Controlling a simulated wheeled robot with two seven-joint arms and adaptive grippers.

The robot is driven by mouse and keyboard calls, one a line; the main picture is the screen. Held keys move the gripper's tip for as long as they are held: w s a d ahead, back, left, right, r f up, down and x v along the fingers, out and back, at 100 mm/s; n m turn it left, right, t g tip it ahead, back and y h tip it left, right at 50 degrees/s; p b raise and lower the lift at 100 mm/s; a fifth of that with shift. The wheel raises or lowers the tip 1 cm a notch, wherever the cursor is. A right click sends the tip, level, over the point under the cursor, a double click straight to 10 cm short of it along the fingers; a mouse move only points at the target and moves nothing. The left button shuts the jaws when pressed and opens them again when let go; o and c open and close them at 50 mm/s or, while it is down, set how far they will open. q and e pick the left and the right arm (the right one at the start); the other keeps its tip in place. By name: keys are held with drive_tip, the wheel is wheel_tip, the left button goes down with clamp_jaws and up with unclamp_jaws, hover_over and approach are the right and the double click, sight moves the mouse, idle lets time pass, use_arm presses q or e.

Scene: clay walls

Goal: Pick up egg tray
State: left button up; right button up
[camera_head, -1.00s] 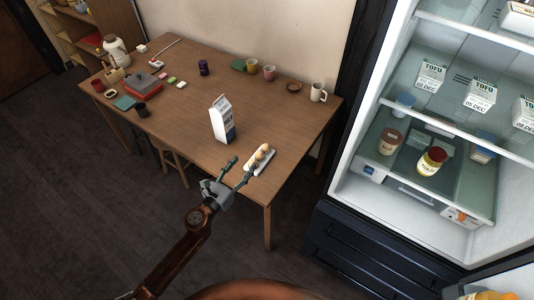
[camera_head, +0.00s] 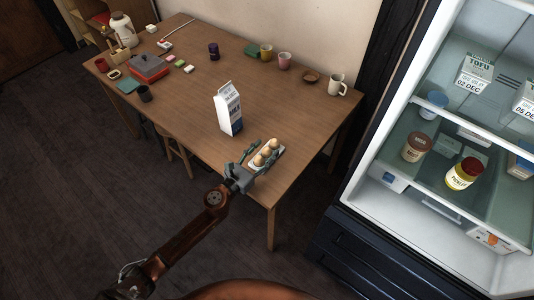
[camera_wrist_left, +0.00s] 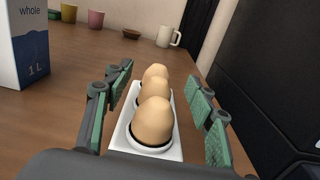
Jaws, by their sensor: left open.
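The egg tray (camera_head: 276,160) is a small white tray holding a row of brown eggs, near the table's front right corner. In the left wrist view the white egg tray (camera_wrist_left: 120,134) lies lengthwise away from me with three eggs (camera_wrist_left: 153,122) showing. My left gripper (camera_head: 257,156) is at the near end of the tray. In the left wrist view my left gripper (camera_wrist_left: 160,105) is open, one green-padded finger on each side of the tray, with gaps showing. My right gripper is not in view.
A milk carton (camera_head: 228,110) stands on the wooden table (camera_head: 190,125) left of the tray, also large in the left wrist view (camera_wrist_left: 22,50). A white mug (camera_head: 337,85) and cups stand at the back. An open fridge (camera_head: 370,190) is on the right.

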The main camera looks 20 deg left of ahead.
use_arm(q)
drive_tip(key=shift+w+d, duration=0.25)
drive_tip(key=shift+w, duration=0.45)
drive_tip(key=shift+c, duration=0.2)
drive_tip(key=c, duration=1.3)
clamp_jaws()
drive_tip(key=shift+r, duration=0.15)
